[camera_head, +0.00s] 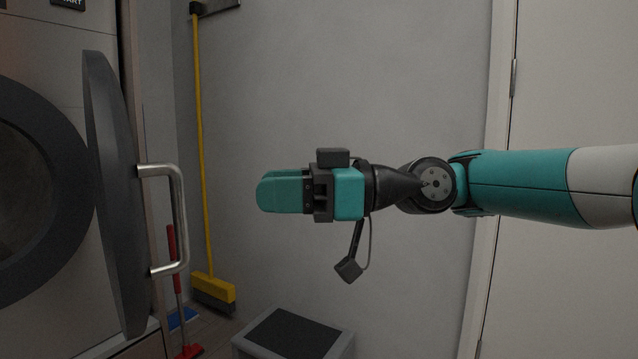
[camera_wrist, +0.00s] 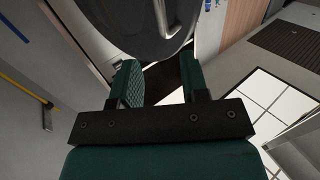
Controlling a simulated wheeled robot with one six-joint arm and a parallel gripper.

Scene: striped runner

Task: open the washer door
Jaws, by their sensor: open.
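The washer (camera_head: 85,110) stands at the left edge of the head view, with a dark round opening (camera_head: 60,165). Its dark grey door (camera_head: 112,200) stands swung out from the front and is seen nearly edge-on. A silver bar handle (camera_head: 181,220) is on the door's outer face. My gripper (camera_head: 262,191) is to the right of the handle in the picture, apart from it and pointing left. In the wrist view its two green fingers (camera_wrist: 158,72) are spread with nothing between them. The door (camera_wrist: 125,22) and handle (camera_wrist: 161,15) show beyond the fingertips.
A yellow broom (camera_head: 203,150) leans against the grey wall, and a red-handled tool (camera_head: 173,260) stands below the handle. A grey box with a dark top (camera_head: 295,333) is on the floor below my gripper. A white door (camera_head: 570,90) is at the right.

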